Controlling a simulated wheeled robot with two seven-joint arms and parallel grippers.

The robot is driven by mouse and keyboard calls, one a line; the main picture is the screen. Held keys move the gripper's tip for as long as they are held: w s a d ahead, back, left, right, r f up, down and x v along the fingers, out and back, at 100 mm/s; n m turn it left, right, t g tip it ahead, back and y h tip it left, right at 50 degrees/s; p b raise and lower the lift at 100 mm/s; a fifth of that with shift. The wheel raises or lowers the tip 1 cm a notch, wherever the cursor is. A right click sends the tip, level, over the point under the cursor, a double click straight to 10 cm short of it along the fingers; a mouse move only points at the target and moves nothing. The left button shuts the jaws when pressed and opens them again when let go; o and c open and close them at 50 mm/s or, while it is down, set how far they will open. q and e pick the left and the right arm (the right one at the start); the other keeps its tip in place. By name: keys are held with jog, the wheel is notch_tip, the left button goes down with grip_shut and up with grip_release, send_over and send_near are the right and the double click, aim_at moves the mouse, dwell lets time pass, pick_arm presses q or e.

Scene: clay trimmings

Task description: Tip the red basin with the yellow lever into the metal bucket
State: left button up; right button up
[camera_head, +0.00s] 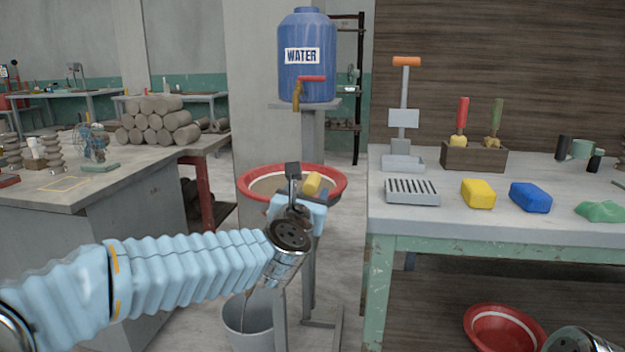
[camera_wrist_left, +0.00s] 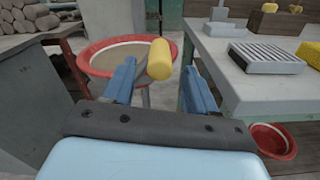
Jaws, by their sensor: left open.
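The red basin (camera_head: 335,198) with a pale inside sits on a grey stand below the water tank; it also shows in the left wrist view (camera_wrist_left: 92,70). The yellow lever (camera_head: 312,184) is at the basin's near right side. My left gripper (camera_head: 303,190) is open, and in the left wrist view its blue fingers (camera_wrist_left: 161,82) are on either side of the lever (camera_wrist_left: 159,60), with gaps visible. The grey metal bucket (camera_head: 249,325) stands on the floor below the basin, partly hidden by my left arm. My right gripper is not in view.
A blue water tank (camera_head: 306,58) with a tap stands behind the basin. A workbench (camera_head: 470,225) with sponges and tools is at right, with another red bowl (camera_head: 506,329) beneath it. A grey table (camera_head: 95,190) is at left.

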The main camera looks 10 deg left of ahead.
pick_arm(q)
jog(key=w+p, duration=0.1)
jog(key=w, duration=0.5)
jog(key=shift+w, duration=0.3)
grip_shut()
